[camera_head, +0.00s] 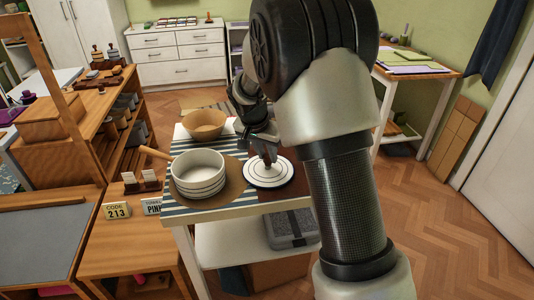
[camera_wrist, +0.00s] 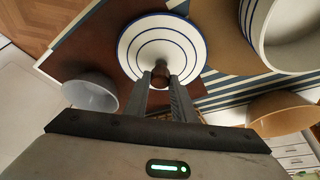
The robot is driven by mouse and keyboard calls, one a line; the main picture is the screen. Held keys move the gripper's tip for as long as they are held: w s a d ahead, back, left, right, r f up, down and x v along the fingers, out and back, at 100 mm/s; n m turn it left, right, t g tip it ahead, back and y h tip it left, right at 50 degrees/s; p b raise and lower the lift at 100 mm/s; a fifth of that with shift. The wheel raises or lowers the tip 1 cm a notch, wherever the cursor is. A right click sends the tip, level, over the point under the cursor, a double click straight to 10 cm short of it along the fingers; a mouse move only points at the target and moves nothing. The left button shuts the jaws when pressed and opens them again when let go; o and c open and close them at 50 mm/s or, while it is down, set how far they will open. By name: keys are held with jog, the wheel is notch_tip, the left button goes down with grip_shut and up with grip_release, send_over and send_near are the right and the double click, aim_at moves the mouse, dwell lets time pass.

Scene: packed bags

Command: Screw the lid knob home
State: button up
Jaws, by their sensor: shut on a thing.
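The white lid (camera_head: 268,173) with dark rings lies flat on a dark brown board (camera_head: 292,190) near the table's front. My gripper (camera_wrist: 161,82) is shut on the knob, one finger on each side. Whether the knob sits tight against the lid cannot be seen. The white pot (camera_head: 198,168) stands open to the left, its wooden handle pointing back left.
The pot rests on a round brown mat (camera_head: 232,178). A wooden bowl (camera_head: 204,125) stands behind it. A grey bowl (camera_wrist: 90,92) shows beside the lid in the wrist view. A striped cloth (camera_head: 172,205) covers part of the table. A grey box (camera_head: 290,230) is on the lower shelf.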

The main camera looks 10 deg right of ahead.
jog(key=shift+f, duration=0.35)
jog(key=o, duration=1.1)
jog(key=shift+r, duration=0.1)
